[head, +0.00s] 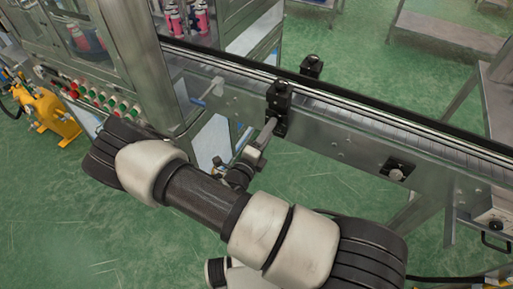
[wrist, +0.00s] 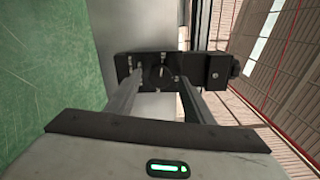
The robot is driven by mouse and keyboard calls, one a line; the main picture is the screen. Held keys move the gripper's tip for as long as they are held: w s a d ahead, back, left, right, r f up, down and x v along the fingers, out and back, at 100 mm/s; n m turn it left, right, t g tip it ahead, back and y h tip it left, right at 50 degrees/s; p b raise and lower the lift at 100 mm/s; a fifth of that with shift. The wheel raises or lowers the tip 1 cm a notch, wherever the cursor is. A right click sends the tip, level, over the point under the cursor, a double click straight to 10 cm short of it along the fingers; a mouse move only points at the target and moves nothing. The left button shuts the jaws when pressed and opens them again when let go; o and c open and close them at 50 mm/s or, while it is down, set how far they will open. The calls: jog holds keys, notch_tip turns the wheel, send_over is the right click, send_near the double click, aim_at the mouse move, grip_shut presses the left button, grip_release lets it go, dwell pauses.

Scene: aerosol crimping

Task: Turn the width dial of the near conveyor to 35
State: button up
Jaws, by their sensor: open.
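The near conveyor (head: 340,120) runs from the machine at upper left to the right edge of the head view. A black block (head: 279,105) is mounted on its side rail. In the wrist view, the block's face carries a small round dark dial (wrist: 159,75) with pale marks around it. The marks are too small to read. My gripper (head: 269,131) is at the block, its fingers pointing at it. In the wrist view the gripper (wrist: 160,84) is open, one finger on each side of the dial. I cannot tell whether either finger touches it.
A second black block (head: 311,67) stands on the far rail. A square black fitting (head: 397,170) sits lower on the conveyor's side. A control panel with coloured buttons (head: 100,97) and a yellow device (head: 52,112) are at left. Green floor (head: 60,220) is open at lower left.

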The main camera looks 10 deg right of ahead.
jog(key=b+v, duration=0.1)
jog(key=v, duration=1.5)
jog(key=shift+s, duration=0.3)
jog(key=shift+a+r, duration=0.1)
jog(key=shift+r, duration=0.05)
